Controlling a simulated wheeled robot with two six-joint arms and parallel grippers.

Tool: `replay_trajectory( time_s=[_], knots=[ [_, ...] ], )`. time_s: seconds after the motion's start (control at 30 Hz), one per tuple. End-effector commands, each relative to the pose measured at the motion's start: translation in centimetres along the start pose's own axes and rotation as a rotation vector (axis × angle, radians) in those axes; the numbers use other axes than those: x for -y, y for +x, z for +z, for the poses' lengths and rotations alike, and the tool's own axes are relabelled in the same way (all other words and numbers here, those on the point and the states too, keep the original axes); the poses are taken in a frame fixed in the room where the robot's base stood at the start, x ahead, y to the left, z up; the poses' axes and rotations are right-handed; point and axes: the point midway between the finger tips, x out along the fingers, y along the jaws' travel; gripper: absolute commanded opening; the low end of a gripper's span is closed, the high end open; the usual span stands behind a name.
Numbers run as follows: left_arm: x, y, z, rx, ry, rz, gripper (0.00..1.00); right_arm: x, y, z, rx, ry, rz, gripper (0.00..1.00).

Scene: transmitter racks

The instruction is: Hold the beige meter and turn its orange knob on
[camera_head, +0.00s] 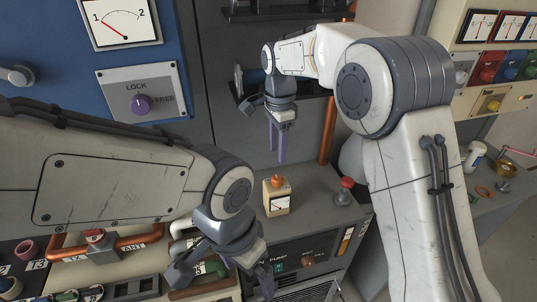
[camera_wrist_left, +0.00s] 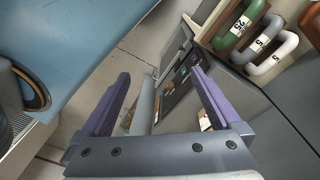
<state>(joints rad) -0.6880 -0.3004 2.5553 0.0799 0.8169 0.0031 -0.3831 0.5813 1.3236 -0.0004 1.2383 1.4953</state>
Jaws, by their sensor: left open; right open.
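The beige meter (camera_head: 276,203) is a small upright box with a white dial on its front and an orange knob (camera_head: 277,181) on top. It stands on the grey console top in the head view. My right gripper (camera_head: 277,157) is open and empty, its purple fingers pointing down above and behind the knob, apart from it. My left gripper (camera_head: 222,280) is open and empty, lower and to the left of the meter, in front of the console. Its open purple fingers also show in the left wrist view (camera_wrist_left: 160,76), where I cannot make out the meter for certain.
A red-topped knob (camera_head: 346,190) stands on the console right of the meter. Pipe-like handles (camera_wrist_left: 272,54) lie near my left gripper. A blue panel (camera_head: 130,55) with a purple lock knob rises behind on the left. The console top around the meter is mostly clear.

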Motion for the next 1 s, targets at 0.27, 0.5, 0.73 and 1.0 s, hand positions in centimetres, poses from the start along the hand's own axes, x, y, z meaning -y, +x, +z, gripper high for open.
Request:
replay_trajectory(
  time_s=[0.27,0.5,0.73,1.0],
  knots=[
    [7.1,1.1,-8.7,-0.207,0.021,-0.163,1.00,0.1,0.0,0.0,0.000,0.005,-0.001,0.50],
    [16.4,2.1,-19.0,-0.480,0.156,-0.311,1.00,0.1,0.0,0.0,0.000,0.003,-0.001,0.50],
    [22.5,4.2,-25.0,-0.726,0.338,-0.310,1.00,0.1,0.0,0.1,0.000,0.003,-0.002,0.50],
    [25.6,7.5,-25.5,-1.018,0.523,-0.127,1.00,0.1,0.0,0.1,0.000,0.002,-0.002,0.50]
  ],
)
